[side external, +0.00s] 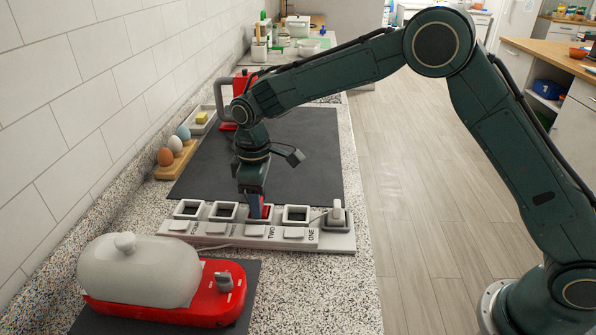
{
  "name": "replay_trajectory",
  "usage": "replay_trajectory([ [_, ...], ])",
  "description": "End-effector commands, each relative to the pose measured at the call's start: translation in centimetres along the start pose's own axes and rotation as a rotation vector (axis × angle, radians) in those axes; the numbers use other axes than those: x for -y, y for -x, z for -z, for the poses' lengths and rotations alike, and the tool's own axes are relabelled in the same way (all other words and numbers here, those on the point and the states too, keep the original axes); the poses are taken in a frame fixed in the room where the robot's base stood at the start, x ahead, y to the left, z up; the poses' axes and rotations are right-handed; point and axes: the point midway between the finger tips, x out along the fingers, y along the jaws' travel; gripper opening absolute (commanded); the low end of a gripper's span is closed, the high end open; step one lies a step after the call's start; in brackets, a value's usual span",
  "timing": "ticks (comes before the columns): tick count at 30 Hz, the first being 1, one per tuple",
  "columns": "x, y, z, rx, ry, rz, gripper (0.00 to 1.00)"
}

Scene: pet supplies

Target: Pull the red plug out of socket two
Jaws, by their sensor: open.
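A pale grey socket strip (327,241) lies across the counter, with a row of square, dark-centred sockets and labels on its front. The red plug (266,211) sits in the socket by the label TWO. My gripper (256,207) points down at that socket, its fingers open at the plug. The fingers hide much of the plug, and I cannot tell whether they touch it.
A light grey plug or switch (337,212) stands at the strip's right end.

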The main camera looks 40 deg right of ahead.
Motion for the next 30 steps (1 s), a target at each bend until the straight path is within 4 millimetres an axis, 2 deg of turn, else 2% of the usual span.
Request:
replay_trajectory([
  [12, 0.01, -0.6, -0.02, 0.0, 0.0, 0.0, 0.44],
  [18, 0.01, -0.58, -0.01, 0.0, 0.0, 0.0, 0.1],
  [30, -0.01, 0.16, 0.04, -0.002, 0.0, -0.001, 0.1],
])
